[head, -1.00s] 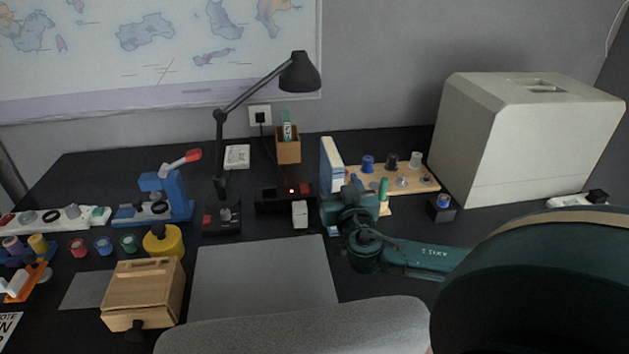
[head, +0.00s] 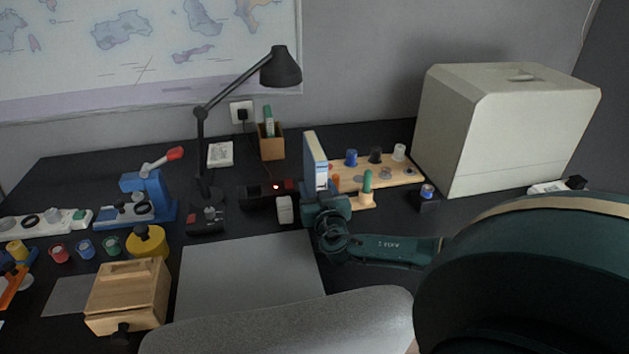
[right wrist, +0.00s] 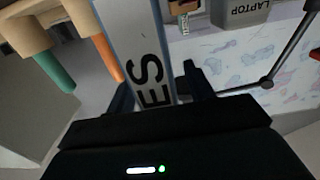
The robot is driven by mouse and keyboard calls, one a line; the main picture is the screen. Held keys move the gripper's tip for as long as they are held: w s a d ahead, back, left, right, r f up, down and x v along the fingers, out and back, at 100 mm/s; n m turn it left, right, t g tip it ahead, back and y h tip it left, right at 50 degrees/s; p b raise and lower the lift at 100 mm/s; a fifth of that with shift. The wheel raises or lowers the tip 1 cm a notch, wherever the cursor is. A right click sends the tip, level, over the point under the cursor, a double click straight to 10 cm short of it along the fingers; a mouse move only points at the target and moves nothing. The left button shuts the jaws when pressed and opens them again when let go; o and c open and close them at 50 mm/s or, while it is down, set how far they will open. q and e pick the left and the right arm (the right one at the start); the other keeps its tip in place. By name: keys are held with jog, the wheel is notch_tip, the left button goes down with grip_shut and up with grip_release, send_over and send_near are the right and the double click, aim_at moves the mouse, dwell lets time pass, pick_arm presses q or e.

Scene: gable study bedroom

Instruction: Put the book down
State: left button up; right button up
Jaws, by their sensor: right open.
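The book (head: 316,160) is a slim upright volume with a pale cover and blue edges. It stands on the dark desk at the left end of the wooden peg rack (head: 412,177). My right gripper (head: 318,193) is low at the book's near side. In the right wrist view, the book (right wrist: 140,45) with the letters "ES" passes between the parted fingers of my right gripper (right wrist: 158,90). The fingers are open around it. Whether either finger touches it I cannot tell. My left gripper is not in view.
A white power adapter (head: 285,209) stands just left of the book. A black lamp (head: 203,165) and a pencil box (head: 271,142) are farther left. A large pale case (head: 500,130) stands right. The grey mat (head: 250,278) in front is bare.

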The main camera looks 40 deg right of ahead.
jog(key=shift+w+d, duration=0.25)
jog(key=shift+w, duration=0.25)
grip_shut()
